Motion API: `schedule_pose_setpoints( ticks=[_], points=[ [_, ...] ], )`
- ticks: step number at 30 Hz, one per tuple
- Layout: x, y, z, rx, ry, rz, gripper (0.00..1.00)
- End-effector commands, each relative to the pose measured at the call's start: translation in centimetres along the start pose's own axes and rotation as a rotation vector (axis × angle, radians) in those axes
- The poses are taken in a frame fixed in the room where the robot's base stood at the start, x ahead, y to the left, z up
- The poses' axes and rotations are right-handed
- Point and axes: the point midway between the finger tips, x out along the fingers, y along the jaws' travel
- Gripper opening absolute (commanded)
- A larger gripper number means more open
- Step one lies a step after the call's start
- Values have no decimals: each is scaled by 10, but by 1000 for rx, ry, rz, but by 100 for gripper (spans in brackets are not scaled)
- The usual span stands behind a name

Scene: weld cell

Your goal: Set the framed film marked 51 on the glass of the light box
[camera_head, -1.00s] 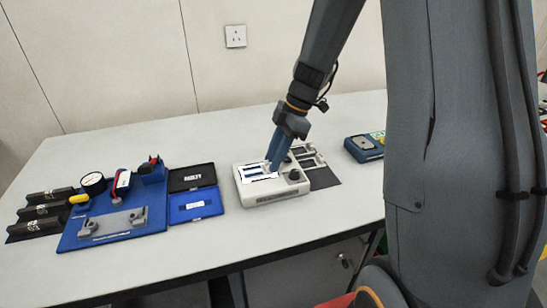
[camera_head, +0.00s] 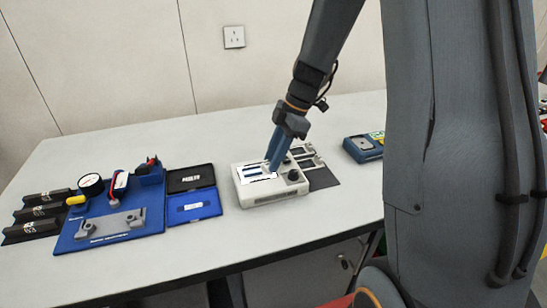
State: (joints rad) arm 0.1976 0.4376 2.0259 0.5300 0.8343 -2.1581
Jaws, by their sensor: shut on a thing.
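The light box (camera_head: 272,196) is a pale grey unit near the middle of the bench, with a lit white glass top (camera_head: 262,179) and a dark knob at its right. My gripper (camera_head: 268,170) reaches down to the glass and is shut on a framed film (camera_head: 253,172). The film shows as dark blue strips in a pale frame, low over or on the glass. I cannot tell whether it touches. Its mark is too small to read, and my fingers hide part of it.
More framed pieces lie on a dark mat (camera_head: 322,180) right of the light box. An open blue case (camera_head: 194,206) and a blue gauge fixture (camera_head: 110,230) stand to the left, with several black blocks (camera_head: 40,213) beyond. A blue-grey meter (camera_head: 362,148) stands at the right.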

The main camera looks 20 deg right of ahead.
Motion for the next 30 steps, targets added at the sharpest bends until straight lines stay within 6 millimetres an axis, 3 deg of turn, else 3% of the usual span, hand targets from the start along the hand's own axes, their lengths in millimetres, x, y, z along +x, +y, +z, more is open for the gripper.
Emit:
schedule_pose_setpoints(
  ticks=[9,10,14,30],
  points=[
    [0,0,0,0,0,0,0],
    [0,0,0,0,0,0,30],
    [0,0,0,0,0,0,49],
    [-12,0,-5,-1,0,2,49]
  ],
)
